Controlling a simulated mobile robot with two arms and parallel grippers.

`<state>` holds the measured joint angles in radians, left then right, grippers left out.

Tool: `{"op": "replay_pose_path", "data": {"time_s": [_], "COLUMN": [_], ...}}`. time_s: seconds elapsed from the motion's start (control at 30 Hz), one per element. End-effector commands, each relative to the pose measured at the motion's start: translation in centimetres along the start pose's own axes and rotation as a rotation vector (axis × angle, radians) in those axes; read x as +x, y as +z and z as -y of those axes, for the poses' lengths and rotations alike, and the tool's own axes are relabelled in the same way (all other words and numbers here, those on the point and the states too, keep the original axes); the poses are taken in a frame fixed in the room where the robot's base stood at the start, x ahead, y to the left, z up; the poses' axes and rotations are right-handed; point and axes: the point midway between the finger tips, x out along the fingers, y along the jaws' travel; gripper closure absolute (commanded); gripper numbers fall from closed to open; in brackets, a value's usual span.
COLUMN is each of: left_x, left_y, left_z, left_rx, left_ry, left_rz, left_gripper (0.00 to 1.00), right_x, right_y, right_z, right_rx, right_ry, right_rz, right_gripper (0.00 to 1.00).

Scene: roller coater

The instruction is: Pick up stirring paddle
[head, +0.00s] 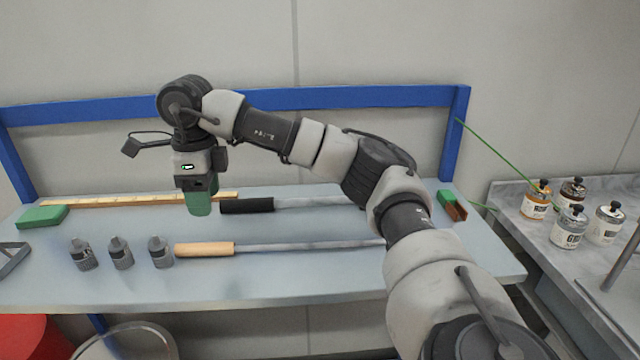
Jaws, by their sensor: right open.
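Two long-handled tools lie on the blue-grey table, and I cannot tell for sure which is the stirring paddle. One has a black handle (247,206) and a grey metal shaft. The other has a light wooden handle (205,250) and a long grey shaft. The right ends of both are hidden behind my right arm. My right gripper (199,203) points down over the back of the table, just left of the black handle. It is open, with a green part at its lower end; its fingers are hard to make out. My left gripper is not in view.
Three small grey bottles (121,252) stand left of the wooden handle. A long yellowish strip (110,202) and a green block (41,217) lie behind them. A blue rail (300,98) runs along the back. Several labelled jars (569,227) stand on the right-hand counter.

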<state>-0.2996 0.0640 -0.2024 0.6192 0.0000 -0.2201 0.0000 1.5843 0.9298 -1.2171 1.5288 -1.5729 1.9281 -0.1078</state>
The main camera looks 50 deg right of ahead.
Motion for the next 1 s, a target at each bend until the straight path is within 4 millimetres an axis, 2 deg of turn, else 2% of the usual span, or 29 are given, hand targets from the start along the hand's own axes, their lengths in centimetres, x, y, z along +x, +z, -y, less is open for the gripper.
{"op": "replay_pose_path", "data": {"time_s": [0.1,0.17,0.4,0.47,0.57,0.77,0.9,1.0], "left_x": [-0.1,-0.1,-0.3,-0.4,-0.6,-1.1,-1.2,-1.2], "left_y": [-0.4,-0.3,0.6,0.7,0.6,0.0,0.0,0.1], "left_z": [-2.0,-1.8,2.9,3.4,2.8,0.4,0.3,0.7], "left_rx": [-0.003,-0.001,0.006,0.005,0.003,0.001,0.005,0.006], "left_ry": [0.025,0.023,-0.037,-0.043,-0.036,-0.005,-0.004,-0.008], "left_rz": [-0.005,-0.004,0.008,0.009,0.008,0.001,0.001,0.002], "left_gripper": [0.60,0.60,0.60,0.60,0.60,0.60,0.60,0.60], "right_x": [1.0,2.1,5.1,5.4,6.3,9.3,10.5,10.6], "right_y": [-0.3,-0.3,-0.3,-0.3,-0.4,-0.6,-0.6,-0.6], "right_z": [0.1,0.1,0.1,0.0,-0.2,-0.7,-0.7,-0.7], "right_rx": [0.004,0.003,0.004,0.003,0.003,0.003,0.003,0.003], "right_ry": [-0.005,-0.004,-0.005,-0.005,-0.004,-0.003,-0.004,-0.004], "right_rz": [-0.013,-0.015,-0.010,-0.010,-0.011,-0.011,-0.009,-0.008], "right_gripper": [0.43,0.43,0.43,0.43,0.43,0.43,0.43,0.43]}}
